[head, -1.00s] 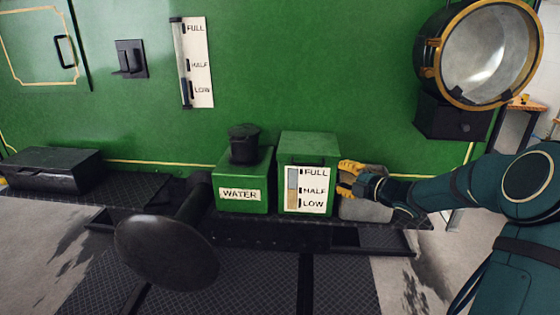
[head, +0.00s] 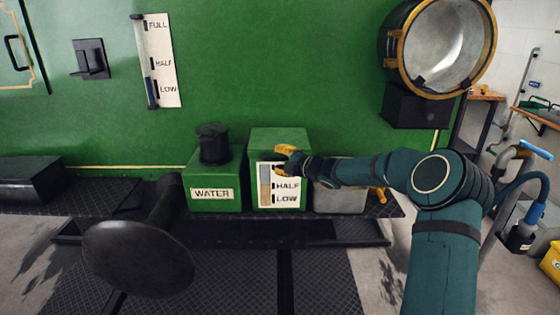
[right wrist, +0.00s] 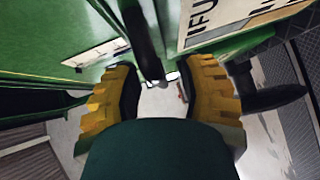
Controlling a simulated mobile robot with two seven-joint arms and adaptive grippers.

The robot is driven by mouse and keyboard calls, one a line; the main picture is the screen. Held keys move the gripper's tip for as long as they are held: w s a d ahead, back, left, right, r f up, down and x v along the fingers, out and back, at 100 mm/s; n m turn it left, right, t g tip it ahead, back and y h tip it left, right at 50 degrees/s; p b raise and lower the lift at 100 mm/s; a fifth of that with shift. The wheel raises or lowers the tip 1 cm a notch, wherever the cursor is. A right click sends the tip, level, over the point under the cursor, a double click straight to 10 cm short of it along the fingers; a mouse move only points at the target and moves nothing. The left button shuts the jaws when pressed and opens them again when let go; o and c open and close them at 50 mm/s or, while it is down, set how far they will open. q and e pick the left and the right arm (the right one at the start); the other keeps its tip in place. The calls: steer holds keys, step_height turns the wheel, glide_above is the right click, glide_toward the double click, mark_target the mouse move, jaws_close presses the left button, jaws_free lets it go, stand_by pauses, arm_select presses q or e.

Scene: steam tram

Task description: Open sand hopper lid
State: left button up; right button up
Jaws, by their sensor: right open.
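The sand hopper appears to be the green box (head: 280,143) with a FULL, HALF, LOW gauge plate (head: 278,186) on its front. Its green lid top looks flat and closed. My right gripper (head: 290,157) is at the upper front edge of this box and covers part of the gauge. In the right wrist view, its yellow fingers (right wrist: 160,72) are spread apart. A dark bar (right wrist: 146,42), perhaps the lid handle, lies between or just beyond the fingertips; contact cannot be told. The gauge plate (right wrist: 240,18) shows at the top right there. My left gripper is not in view.
A green WATER box (head: 214,184) with a black cap (head: 213,143) stands just left. A grey box (head: 340,202) sits right, partly behind my forearm. A large lamp (head: 438,48) hangs above right. A round black buffer (head: 138,258) juts out front left.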

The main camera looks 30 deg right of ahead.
steer(key=shift+w, duration=0.1)
steer(key=shift+c, duration=0.4)
jaws_close()
steer(key=shift+a+r, duration=0.1)
steer(key=shift+r, duration=0.05)
